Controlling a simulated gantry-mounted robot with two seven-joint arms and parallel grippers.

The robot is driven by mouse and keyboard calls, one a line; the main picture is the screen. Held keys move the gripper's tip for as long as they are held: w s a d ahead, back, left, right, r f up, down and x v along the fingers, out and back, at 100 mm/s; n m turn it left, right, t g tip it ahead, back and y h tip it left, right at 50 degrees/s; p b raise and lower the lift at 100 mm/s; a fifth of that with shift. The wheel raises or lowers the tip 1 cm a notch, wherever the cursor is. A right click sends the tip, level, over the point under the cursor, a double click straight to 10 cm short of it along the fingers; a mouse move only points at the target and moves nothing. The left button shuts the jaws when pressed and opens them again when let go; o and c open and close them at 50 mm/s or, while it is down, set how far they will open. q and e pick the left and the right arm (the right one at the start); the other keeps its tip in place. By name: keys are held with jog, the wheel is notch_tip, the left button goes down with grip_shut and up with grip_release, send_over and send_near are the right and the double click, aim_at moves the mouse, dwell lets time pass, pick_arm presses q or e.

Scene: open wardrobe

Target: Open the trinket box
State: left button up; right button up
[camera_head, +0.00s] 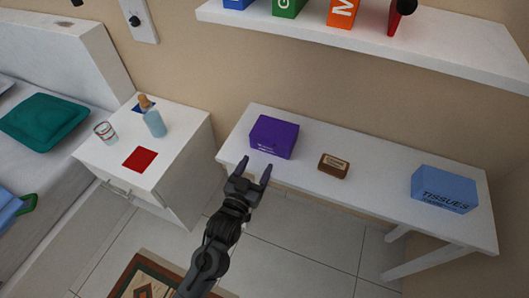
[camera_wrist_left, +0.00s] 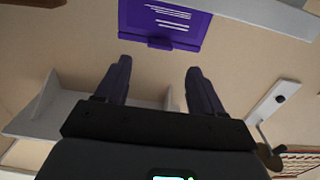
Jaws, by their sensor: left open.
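The trinket box appears to be the purple box (camera_head: 274,137), standing closed on the left end of the white table. In the left wrist view the purple box (camera_wrist_left: 165,22) shows at the top, with pale lettering and a tab on its lower edge. My left gripper (camera_head: 256,166) is open and empty, in front of the box's near side and apart from it. Its two fingers (camera_wrist_left: 157,82) are spread wide in the left wrist view, with the box beyond their tips. My right gripper is not in view.
A small brown block (camera_head: 334,166) and a blue tissue box (camera_head: 443,190) stand further right on the white table (camera_head: 390,191). A nightstand (camera_head: 182,137) at left holds a bottle, a glass and a red square. A shelf (camera_head: 380,40) hangs above.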

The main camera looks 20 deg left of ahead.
aim_at(267, 146)
pick_arm(q)
jog(key=shift+w+b, duration=1.05)
jog(key=shift+w, duration=2.5)
jog(key=shift+c, duration=0.3)
grip_shut()
